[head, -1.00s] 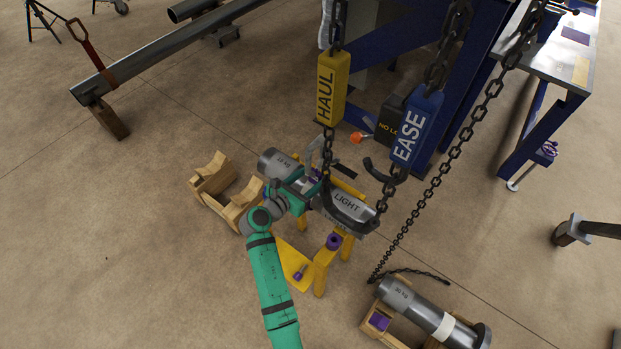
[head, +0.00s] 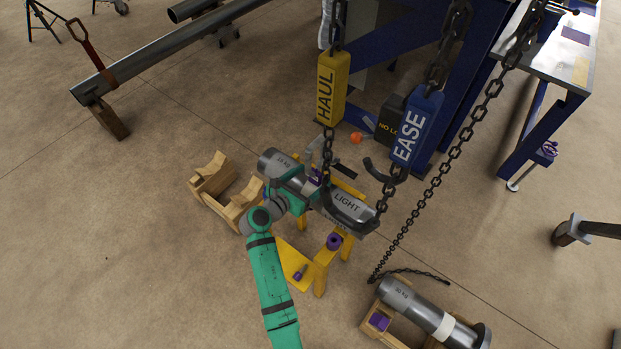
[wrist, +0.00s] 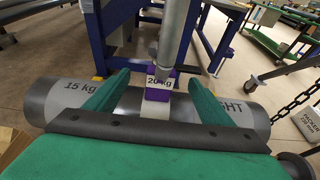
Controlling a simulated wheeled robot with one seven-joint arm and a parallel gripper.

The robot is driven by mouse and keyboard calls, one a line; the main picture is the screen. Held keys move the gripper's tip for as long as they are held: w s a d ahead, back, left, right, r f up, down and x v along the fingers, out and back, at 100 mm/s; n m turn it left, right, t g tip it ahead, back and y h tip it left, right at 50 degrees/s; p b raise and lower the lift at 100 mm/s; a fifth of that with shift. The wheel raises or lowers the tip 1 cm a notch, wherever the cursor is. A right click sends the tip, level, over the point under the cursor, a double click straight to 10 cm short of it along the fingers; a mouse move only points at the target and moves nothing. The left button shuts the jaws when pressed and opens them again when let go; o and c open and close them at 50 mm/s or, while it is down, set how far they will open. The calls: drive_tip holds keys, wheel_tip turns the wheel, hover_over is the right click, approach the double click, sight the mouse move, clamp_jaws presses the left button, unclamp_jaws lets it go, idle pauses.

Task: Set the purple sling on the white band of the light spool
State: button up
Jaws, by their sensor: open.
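The light spool is a grey cylinder (head: 346,203) marked "15 kg" and "LIGHT", lying over a yellow stand. It also crosses the wrist view (wrist: 65,97). My gripper (wrist: 160,78) is open over the spool, one green finger on each side of its middle. Between the fingers is the purple sling (wrist: 158,94), with a "20 kg" label, below a grey vertical rod. The white band (wrist: 154,108) shows partly under the purple; whether they touch is unclear. In the head view, only a bit of purple (head: 317,176) shows beside my gripper (head: 303,186).
The yellow HAUL block (head: 332,90) and blue EASE block (head: 415,128) hang on chains close to the spool. A wooden cradle (head: 214,180) stands left. Another spool (head: 415,308) with a white band lies in a cradle at lower right. Open floor lies at lower left.

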drive_tip(key=s+a, duration=0.5)
drive_tip(key=s, duration=0.2)
idle(1.2)
drive_tip(key=shift+a, duration=0.1)
drive_tip(key=v, duration=1)
drive_tip(key=shift+s, duration=0.3)
drive_tip(key=shift+a+r, duration=0.15)
drive_tip(key=shift+a, duration=0.05)
